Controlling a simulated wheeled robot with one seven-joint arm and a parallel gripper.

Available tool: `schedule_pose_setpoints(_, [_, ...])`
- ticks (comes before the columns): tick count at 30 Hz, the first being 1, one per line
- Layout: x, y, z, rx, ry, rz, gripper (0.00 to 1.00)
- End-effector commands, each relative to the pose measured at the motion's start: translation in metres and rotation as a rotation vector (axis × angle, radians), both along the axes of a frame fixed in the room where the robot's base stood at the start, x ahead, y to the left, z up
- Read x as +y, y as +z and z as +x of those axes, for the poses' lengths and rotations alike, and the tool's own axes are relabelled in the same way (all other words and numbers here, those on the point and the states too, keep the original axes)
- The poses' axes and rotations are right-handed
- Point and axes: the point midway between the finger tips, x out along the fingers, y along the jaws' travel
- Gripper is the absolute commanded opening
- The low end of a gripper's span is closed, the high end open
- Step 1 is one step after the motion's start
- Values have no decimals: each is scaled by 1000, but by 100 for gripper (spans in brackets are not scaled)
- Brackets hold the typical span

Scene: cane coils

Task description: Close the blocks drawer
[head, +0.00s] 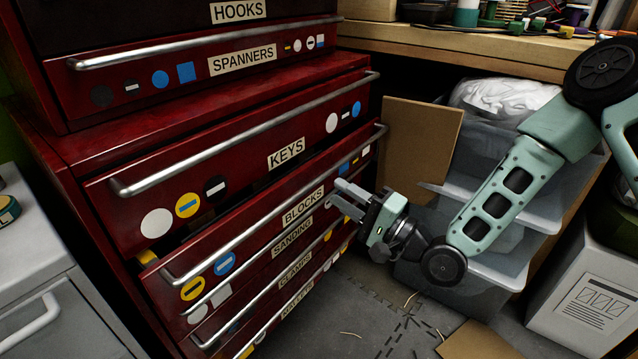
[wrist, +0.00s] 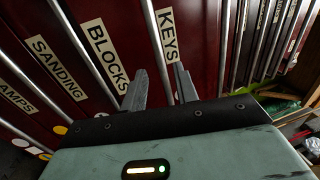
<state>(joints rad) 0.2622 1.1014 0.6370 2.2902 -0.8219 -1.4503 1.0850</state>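The blocks drawer (head: 248,239) is in the red cabinet, below the keys drawer, with a long metal bar handle (head: 217,248) along its top. It stands out a little from the keys drawer front, with a dark gap above it. My gripper (head: 341,198) is at the right part of the drawer front, right of its BLOCKS label. In the wrist view the two fingers (wrist: 160,82) are apart, and the blocks handle (wrist: 155,45) passes between them in the picture. I cannot tell whether the fingers touch the handle or the front.
The keys drawer (head: 240,165) is above; the sanding drawer (head: 263,260) and more drawers are below. A brown board (head: 420,135) and clear plastic bins (head: 480,240) stand right, beside my arm. A grey cabinet (head: 50,290) is left. The floor (head: 370,300) in front is mostly clear.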

Motion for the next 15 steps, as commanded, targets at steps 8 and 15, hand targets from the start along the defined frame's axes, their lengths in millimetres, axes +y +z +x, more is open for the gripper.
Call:
schedule_pose_setpoints(8, [38, 8, 29, -2, 1, 0, 30])
schedule_pose_setpoints(15, [50, 12, 39, 0, 0, 0, 30])
